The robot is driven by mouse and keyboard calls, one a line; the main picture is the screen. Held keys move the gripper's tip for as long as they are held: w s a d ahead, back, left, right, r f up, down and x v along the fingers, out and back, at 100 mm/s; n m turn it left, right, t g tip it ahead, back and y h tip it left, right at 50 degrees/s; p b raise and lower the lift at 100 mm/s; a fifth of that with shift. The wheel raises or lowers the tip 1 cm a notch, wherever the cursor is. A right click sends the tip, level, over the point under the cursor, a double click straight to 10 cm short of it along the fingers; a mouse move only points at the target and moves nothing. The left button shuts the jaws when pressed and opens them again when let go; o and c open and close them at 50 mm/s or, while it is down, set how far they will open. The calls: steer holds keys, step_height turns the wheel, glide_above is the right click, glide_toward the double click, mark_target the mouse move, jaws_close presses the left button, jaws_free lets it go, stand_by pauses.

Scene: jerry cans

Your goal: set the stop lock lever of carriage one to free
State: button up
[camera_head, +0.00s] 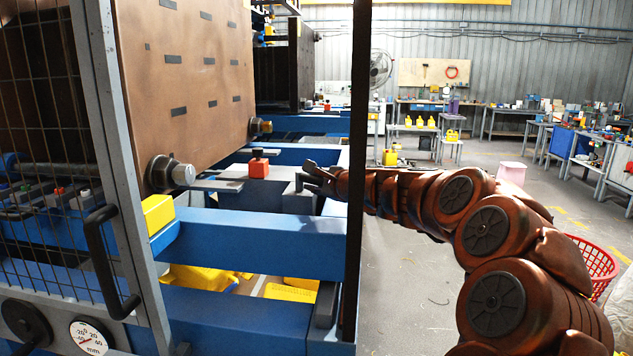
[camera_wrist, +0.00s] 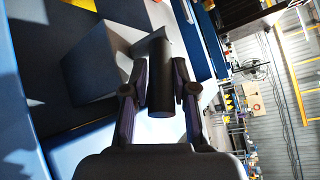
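A dark cylindrical lever handle (camera_wrist: 160,72) stands between the two fingers of my gripper (camera_wrist: 161,84) in the wrist view. One finger is close on each side of it; I cannot tell whether the pads touch it. A grey block (camera_wrist: 97,62) is beside it. In the head view my gripper (camera_head: 312,178) reaches leftward to the right end of the blue frame, where its fingers are small and the lever is hard to make out. Another dark lever (camera_head: 323,303) stands upright at the nearer end of the frame. No marking shows which lever belongs to carriage one.
A dark upright post (camera_head: 357,140) stands in front of my gripper's reach. A mesh guard door (camera_head: 45,130) with a black handle (camera_head: 104,262) is at the left. A red block (camera_head: 258,168) sits on the frame.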

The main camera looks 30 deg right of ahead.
steer(key=shift+o, duration=0.5)
steer(key=shift+s, duration=0.1)
steer(key=shift+s+r, duration=0.15)
steer(key=shift+s, duration=0.15)
steer(key=v, duration=1.1)
